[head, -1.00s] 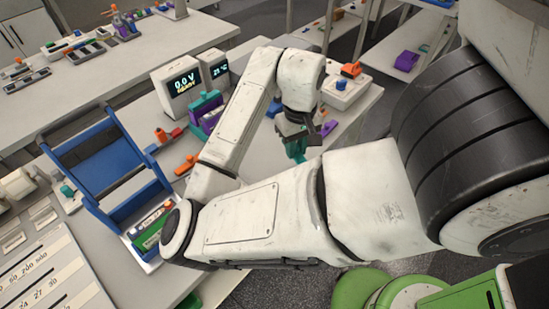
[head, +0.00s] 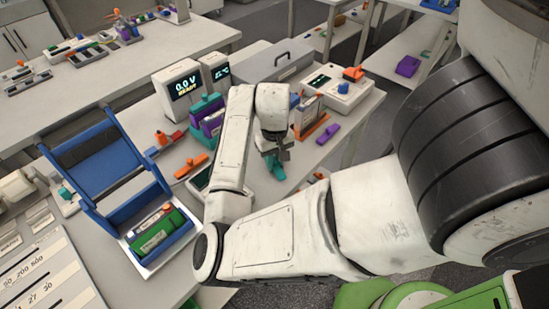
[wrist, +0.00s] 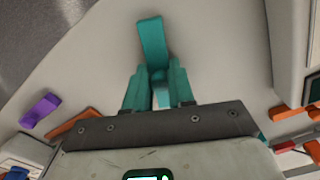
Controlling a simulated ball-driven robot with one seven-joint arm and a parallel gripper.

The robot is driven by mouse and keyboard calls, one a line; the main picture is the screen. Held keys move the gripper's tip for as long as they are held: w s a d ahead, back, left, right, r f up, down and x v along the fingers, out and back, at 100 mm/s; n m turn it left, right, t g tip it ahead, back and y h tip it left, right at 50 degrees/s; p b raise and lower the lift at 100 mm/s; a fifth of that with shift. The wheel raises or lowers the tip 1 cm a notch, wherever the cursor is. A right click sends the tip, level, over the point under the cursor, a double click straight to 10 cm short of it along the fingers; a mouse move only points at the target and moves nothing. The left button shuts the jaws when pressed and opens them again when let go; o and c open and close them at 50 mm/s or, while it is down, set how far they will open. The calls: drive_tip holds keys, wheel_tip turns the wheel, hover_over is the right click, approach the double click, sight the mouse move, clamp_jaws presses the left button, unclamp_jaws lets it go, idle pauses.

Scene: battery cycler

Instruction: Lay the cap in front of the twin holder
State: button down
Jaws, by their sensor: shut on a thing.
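My gripper (head: 274,160) points down over the table, right of the middle. In the wrist view its teal fingers (wrist: 158,92) are shut on a teal piece (wrist: 151,42), which I take to be the cap. The piece sticks out beyond the fingertips; its inner end is hidden between them. A teal holder with purple parts (head: 207,117), likely the twin holder, stands upright left of my arm, in front of the display boxes. My forearm passes close to it, and the gripper is to its right, apart from it.
Orange pieces (head: 191,166) lie left of my arm. An orange-based stand (head: 316,132) and a purple piece (head: 328,134) are right of the gripper. A blue rack (head: 105,165) stands at the left. Bare tabletop shows around the gripper.

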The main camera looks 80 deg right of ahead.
sight(275, 158)
drive_tip(key=shift+f, duration=0.15)
drive_tip(key=c, duration=1)
unclamp_jaws()
drive_tip(key=shift+o, duration=0.2)
wheel_tip(275, 158, up, 12)
drive_tip(key=p, duration=0.1)
drive_tip(key=shift+s, duration=0.1)
